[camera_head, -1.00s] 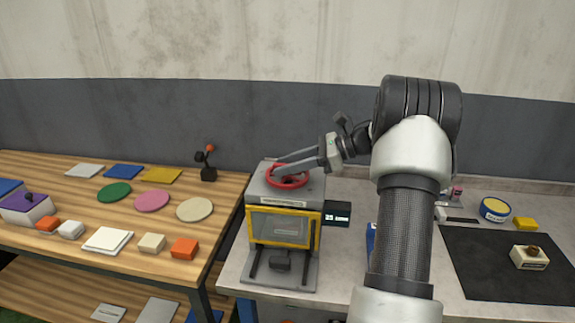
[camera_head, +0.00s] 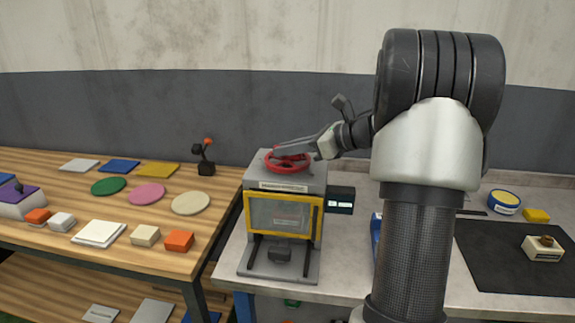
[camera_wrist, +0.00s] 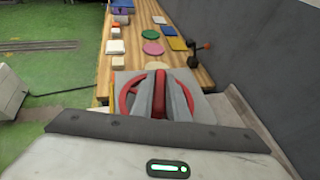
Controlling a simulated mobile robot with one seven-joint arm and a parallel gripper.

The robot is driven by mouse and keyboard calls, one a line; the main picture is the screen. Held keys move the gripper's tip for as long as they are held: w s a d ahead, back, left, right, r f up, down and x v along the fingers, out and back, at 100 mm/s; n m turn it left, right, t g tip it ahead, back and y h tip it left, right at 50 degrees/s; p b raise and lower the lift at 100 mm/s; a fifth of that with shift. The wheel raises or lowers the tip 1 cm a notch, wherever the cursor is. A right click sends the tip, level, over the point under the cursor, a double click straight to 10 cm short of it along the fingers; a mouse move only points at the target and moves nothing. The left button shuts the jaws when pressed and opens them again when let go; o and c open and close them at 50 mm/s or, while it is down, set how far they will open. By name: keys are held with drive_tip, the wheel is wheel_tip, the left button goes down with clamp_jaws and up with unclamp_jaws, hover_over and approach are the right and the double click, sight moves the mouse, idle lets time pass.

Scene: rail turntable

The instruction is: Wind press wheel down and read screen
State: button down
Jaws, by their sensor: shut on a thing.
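The press (camera_head: 259,262) is a grey machine with a yellow-framed clear front window, standing at the left end of the grey bench. Its red wheel (camera_head: 271,167) lies flat on top. My gripper (camera_head: 282,153) reaches in from the right and is shut on the wheel. In the wrist view the two fingers close around a red bar across the red wheel (camera_wrist: 123,100). The small dark screen (camera_head: 340,200) is on the press's right side. It shows pale characters too small to read from here.
A wooden table (camera_head: 60,178) on the left carries coloured discs, plates and blocks. A black mat (camera_head: 500,265) with a cream block (camera_head: 543,248) lies on the bench at right. A blue item (camera_head: 376,235) is partly hidden behind my arm. A wall runs behind.

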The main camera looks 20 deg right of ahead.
drive_tip(key=m+t+h+b, duration=0.1)
drive_tip(key=m+h+b, duration=0.1)
drive_tip(key=b, duration=0.1)
drive_tip(key=m+t+h+b, duration=0.1)
drive_tip(key=m+h+b, duration=0.1)
drive_tip(key=b, duration=0.1)
drive_tip(key=shift+a+f+m+t+h, duration=0.15)
drive_tip(key=shift+f+m+t+h, duration=0.05)
drive_tip(key=shift+m+t+h, duration=0.1)
drive_tip(key=m+h+b, duration=0.2)
drive_tip(key=m+h, duration=0.2)
drive_tip(key=h, duration=0.1)
drive_tip(key=shift+r+t+b, duration=0.15)
drive_tip(key=shift+t+b, duration=0.15)
drive_tip(key=shift+b, duration=0.1)
drive_tip(key=shift+m+h, duration=0.9)
drive_tip(key=shift+m+g+h+b, duration=0.4)
drive_tip(key=shift+m+g+h, duration=0.1)
drive_tip(key=shift+m+h, duration=0.45)
drive_tip(key=shift+m+g+h, duration=0.4)
drive_tip(key=shift+m+h, duration=0.35)
drive_tip(key=shift+h, duration=0.2)
drive_tip(key=shift+r+m+g+h, duration=0.15)
drive_tip(key=shift+m+g+h, duration=0.75)
drive_tip(key=shift+m+h, duration=0.35)
